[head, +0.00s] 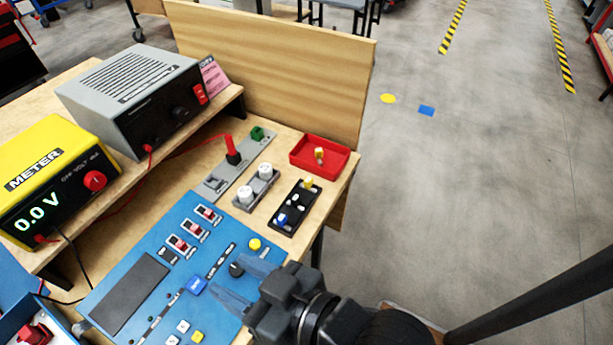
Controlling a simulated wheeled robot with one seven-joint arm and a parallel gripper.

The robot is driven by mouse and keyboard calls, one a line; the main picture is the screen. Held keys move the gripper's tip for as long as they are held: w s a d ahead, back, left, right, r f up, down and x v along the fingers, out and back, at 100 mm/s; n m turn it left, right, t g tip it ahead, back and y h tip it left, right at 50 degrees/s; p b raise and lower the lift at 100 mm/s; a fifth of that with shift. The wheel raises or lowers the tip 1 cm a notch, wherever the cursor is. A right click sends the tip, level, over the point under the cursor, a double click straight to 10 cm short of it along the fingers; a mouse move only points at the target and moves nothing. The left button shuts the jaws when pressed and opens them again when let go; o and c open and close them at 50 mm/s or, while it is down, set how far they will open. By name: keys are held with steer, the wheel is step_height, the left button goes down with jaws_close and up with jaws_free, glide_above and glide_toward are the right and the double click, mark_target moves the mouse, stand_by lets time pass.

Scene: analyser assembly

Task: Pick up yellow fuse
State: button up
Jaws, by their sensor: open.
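A small yellow fuse-like piece (319,153) is in the red tray (336,168) at the bench's back right corner. Another small yellow piece (308,184) is at the far end of the black block (288,222), with white and blue pieces nearer along it. I cannot tell from their shape which is the fuse. My gripper (230,280) is open and empty, over the right part of the blue panel. It is apart from both yellow pieces, which lie farther back. Its fingers hide a part of the panel.
The blue panel (180,215) carries switches, knobs and buttons. Beside the black block are a grey block with white caps (256,188) and a grey strip with red and green parts (216,182). A yellow meter (50,175) and grey supply (130,90) stand left. A wooden board (270,60) closes the back.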

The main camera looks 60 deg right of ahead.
steer(key=w+a+r+n+y, duration=0.1)
steer(key=w+r+n+y, duration=0.15)
steer(key=w, duration=0.55)
steer(key=w+r+n+y, duration=0.1)
steer(key=w+r+n, duration=0.25)
steer(key=w, duration=0.45)
steer(key=n+g+h, duration=0.4)
steer(key=n+g, duration=1)
glide_above(309, 179)
step_height(309, 179, down, 8)
steer(key=shift+s+f, duration=0.2)
steer(key=shift+f, duration=0.3)
steer(key=shift+s+f, duration=0.2)
steer(key=shift+f, duration=0.3)
steer(key=shift+w+f+p, duration=0.25)
steer(key=shift+f, duration=1.25)
steer(key=shift+w+f+p, duration=0.2)
steer(key=shift+f+p, duration=0.05)
steer(key=shift+f, duration=1.2)
steer(key=shift+c, duration=0.5)
